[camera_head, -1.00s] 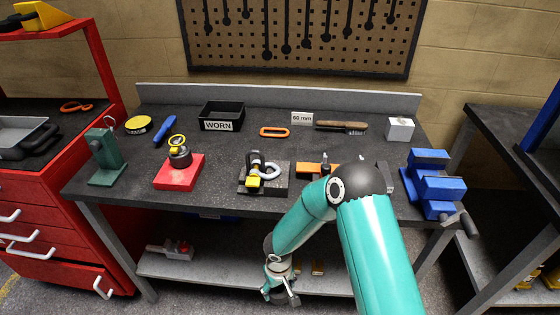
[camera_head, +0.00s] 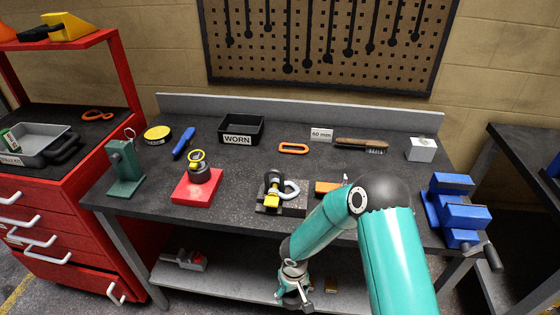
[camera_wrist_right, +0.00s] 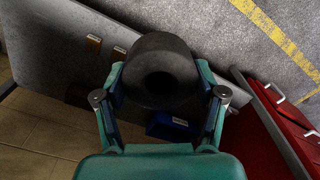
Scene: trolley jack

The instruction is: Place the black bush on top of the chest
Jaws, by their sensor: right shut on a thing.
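The black bush (camera_wrist_right: 165,52), a thick dark ring with a central hole, is gripped between the fingers of my right gripper (camera_wrist_right: 160,85) in the right wrist view. In the head view my right gripper (camera_head: 294,288) hangs low in front of the workbench, by its lower shelf; the bush cannot be made out there. The red chest (camera_head: 60,230) stands at the left, with white-handled drawers and a dark top (camera_head: 95,135). Its drawers also show at the right edge of the wrist view (camera_wrist_right: 285,110). My left gripper is not in view.
The chest top carries a grey tray (camera_head: 30,150) and an orange-handled tool (camera_head: 97,114); a red upper shelf (camera_head: 75,42) stands above its back. The workbench (camera_head: 240,165) holds a black WORN bin (camera_head: 241,128), a red block (camera_head: 197,187), a green stand (camera_head: 124,168) and a blue vise (camera_head: 455,210).

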